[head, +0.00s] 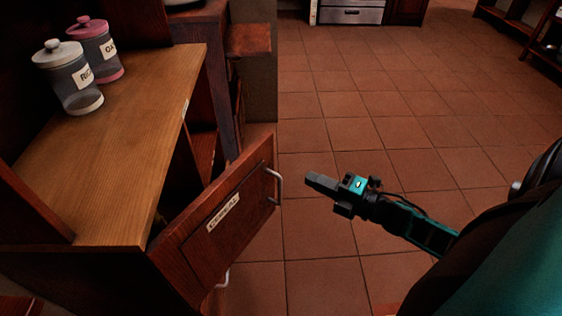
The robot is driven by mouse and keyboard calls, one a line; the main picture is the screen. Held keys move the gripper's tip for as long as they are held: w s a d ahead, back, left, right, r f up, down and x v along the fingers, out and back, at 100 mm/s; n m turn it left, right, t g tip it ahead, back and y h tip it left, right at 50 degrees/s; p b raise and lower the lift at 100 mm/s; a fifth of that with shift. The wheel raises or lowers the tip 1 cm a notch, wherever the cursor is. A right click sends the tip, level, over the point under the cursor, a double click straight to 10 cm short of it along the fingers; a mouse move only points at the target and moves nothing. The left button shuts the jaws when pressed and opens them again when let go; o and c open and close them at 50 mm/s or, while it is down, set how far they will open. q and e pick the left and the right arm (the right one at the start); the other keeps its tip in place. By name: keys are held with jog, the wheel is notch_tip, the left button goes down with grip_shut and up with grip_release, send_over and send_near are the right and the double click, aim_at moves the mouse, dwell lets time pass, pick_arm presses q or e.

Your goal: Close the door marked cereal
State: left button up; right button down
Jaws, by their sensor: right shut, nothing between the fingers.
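The door marked cereal (195,245) is a dark wood cabinet door with a white label (224,212). It stands open, swung out from the cabinet under the light wood counter (120,150). A metal handle (277,187) sits near its far edge. My right gripper (308,179) is shut and empty. In the picture it is just right of the handle, with a small gap between them, and its fingers point left toward the door. My left gripper is not in view. The inside of the cabinet is mostly hidden behind the door.
A white-lidded jar (70,80) and a pink-lidded jar (98,48) stand on the counter at the far left. Another metal handle (223,279) shows below the door. The tiled floor (400,110) to the right is clear. Dark shelves (540,45) stand at the upper right.

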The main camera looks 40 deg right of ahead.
aim_at(269, 160)
jog(key=b+x, duration=0.1)
jog(key=x, duration=0.9)
jog(key=shift+w, duration=0.25)
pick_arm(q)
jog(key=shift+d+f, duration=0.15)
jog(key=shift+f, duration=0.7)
pick_arm(e)
jog(key=shift+w+a, duration=0.1)
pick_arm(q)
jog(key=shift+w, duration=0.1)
pick_arm(e)
jog(key=shift+w, duration=0.1)
